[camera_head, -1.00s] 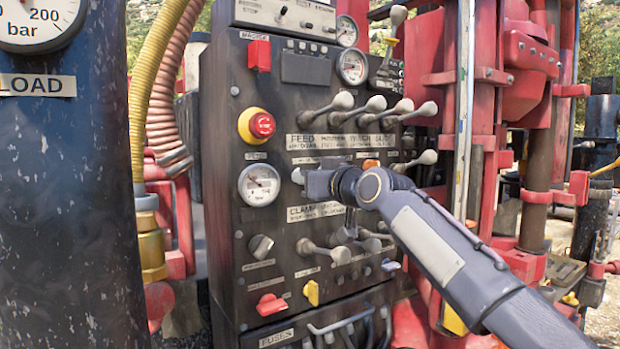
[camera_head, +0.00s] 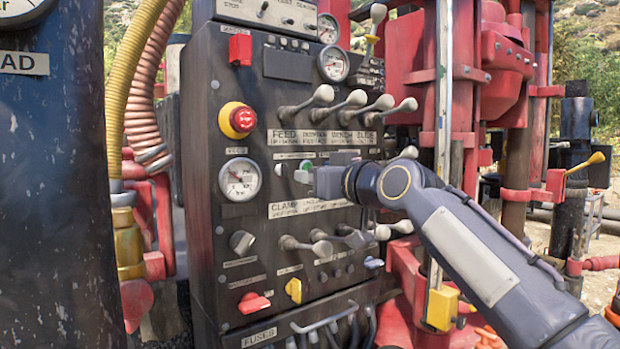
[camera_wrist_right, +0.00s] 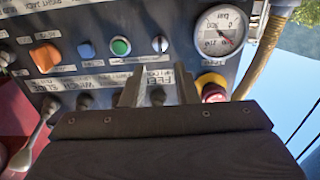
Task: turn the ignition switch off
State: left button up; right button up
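A small silver rotary switch (camera_head: 278,169) sits beside the pressure gauge on the dark control panel; it also shows in the right wrist view (camera_wrist_right: 160,44). It looks like the ignition switch, but its label is not readable. A green button (camera_wrist_right: 120,46) is beside it, then a blue button and an orange knob (camera_wrist_right: 45,57). My right gripper (camera_head: 308,176) is in front of the panel, just right of the silver switch. In the wrist view its two fingers (camera_wrist_right: 160,88) are apart, with nothing between them, short of the switch. My left gripper is not in view.
Levers (camera_head: 355,98) stick out above the gripper and more levers (camera_head: 320,247) below it. A red emergency button (camera_head: 242,119) and a gauge (camera_head: 240,179) are to the left. A red switch (camera_head: 252,302) and yellow switch (camera_head: 293,290) are low on the panel.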

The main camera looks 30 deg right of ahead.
dwell(0.3)
jog(key=s+a+f+m+g+p, duration=0.1)
jog(key=s+a+f+g+p, duration=0.1)
jog(key=s+f, duration=0.7)
jog(key=s+a+f+m+g+p, duration=0.1)
jog(key=s+a+f+g, duration=0.3)
jog(key=s+f, duration=0.6)
jog(key=s+a+f+m+g+y+p, duration=0.1)
jog(key=s+a+f+g+p, duration=0.2)
jog(key=f, duration=1.7)
jog(key=s+a+g, duration=0.1)
jog(key=s+g, duration=0.2)
jog(key=s, duration=0.4)
jog(key=shift+s+m, duration=0.2)
jog(key=shift+m, duration=0.1)
jog(key=shift+o, duration=0.5)
jog(key=shift+f, duration=0.1)
